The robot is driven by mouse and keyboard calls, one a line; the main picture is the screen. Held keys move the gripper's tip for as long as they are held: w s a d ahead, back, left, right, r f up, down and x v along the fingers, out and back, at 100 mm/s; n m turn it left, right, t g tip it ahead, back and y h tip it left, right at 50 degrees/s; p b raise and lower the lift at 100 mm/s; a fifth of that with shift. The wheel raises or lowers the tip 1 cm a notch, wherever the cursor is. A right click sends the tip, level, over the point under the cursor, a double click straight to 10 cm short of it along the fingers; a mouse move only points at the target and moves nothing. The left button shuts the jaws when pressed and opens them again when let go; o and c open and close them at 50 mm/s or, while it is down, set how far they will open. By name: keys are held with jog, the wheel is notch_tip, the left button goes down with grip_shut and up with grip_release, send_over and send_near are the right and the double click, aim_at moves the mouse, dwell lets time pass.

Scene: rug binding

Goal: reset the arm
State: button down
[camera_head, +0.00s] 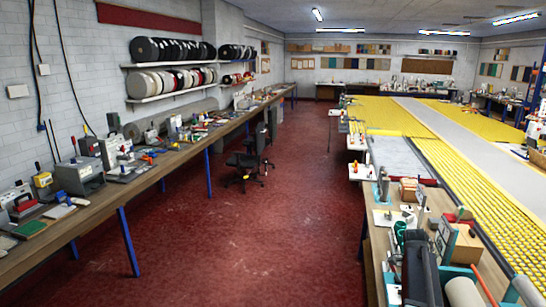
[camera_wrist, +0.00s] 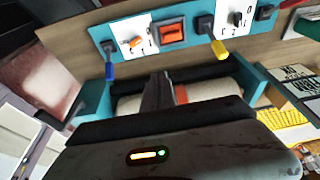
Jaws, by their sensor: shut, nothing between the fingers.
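My gripper (camera_wrist: 158,88) shows in the wrist view as a narrow grey wedge, its fingers together with nothing between them. It points toward a teal-framed machine with a pale roller (camera_wrist: 205,97) behind it. Whether the fingertips touch the roller cannot be told. A teal control panel (camera_wrist: 185,32) with an orange-red rocker switch (camera_wrist: 171,33), small knobs and plugs with blue and yellow parts lies beyond the fingers. I cannot make out my gripper in the head view.
In the head view, a long workbench (camera_head: 150,178) full of tools runs along the left wall. The red floor (camera_head: 250,235) between is open, with a black chair (camera_head: 246,166) farther back.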

jog(key=w+a+f+n+t+b, duration=0.1)
jog(key=a+f+n+b, duration=0.25)
jog(key=a, duration=0.75)
jog(key=w+a+f+n+b, duration=0.2)
jog(key=a+f+b, duration=0.15)
jog(key=a, duration=0.85)
jog(key=s+a+f+n+y+b, duration=0.1)
jog(key=s+a+f+n, duration=0.1)
jog(key=s+a+n, duration=0.3)
jog(key=s+a+f+n+y+b, duration=0.1)
jog(key=s+a+n, duration=0.4)
jog(key=a+n, duration=0.5)
jog(key=shift+a+f+n+y, duration=0.25)
jog(key=shift+f+n+y, duration=0.15)
jog(key=shift+y, duration=0.2)
